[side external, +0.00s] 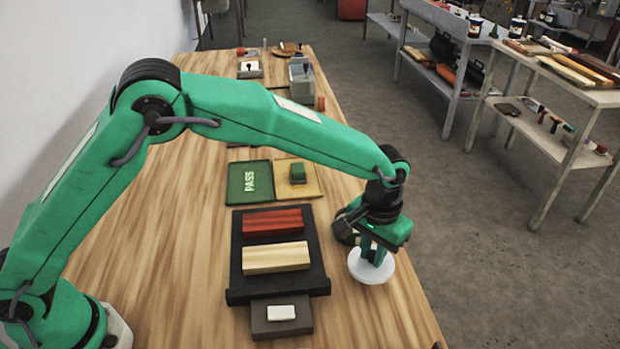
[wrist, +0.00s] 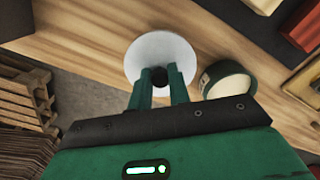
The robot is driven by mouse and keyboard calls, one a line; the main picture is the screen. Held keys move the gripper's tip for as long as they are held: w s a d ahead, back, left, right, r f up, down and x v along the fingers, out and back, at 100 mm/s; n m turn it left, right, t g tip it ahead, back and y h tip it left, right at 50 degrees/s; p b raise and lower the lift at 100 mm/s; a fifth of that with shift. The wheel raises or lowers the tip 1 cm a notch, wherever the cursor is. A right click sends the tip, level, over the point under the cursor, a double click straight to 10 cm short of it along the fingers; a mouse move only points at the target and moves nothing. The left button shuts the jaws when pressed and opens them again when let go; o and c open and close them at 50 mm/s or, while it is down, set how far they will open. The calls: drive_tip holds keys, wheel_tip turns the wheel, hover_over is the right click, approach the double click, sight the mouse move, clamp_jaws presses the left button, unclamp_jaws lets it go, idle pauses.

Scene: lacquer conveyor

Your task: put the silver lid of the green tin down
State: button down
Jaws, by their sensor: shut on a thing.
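The pale silver lid (side external: 371,272) is a round disc near the right edge of the wooden table. It also shows in the wrist view (wrist: 150,50), with a dark knob (wrist: 160,75) at its middle. My gripper (side external: 373,257) is shut on the lid's knob, fingers pointing down. I cannot tell whether the lid touches the tabletop or hangs just above it. In the side view the tin (side external: 343,230) is partly hidden behind my gripper.
A black tray (side external: 236,270) holds a red block (side external: 272,223) and a cream block (side external: 276,257). A grey block (side external: 282,325) with a white piece lies in front. A green PASS mat (side external: 235,190) lies behind. The table's front right is bare; its right edge is close.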

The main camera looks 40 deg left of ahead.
sight(370, 262)
drive_tip(key=shift+w+a+f, duration=0.3)
drive_tip(key=shift+w+f, duration=0.15)
drive_tip(key=shift+w, duration=0.2)
drive_tip(key=shift+f, duration=2)
drive_tip(key=shift+f, duration=0.1)
drive_tip(key=c, duration=1.3)
unclamp_jaws()
wheel_tip(370, 262, up, 12)
drive_tip(key=shift+f, duration=0.1)
drive_tip(key=shift+r, duration=0.25)
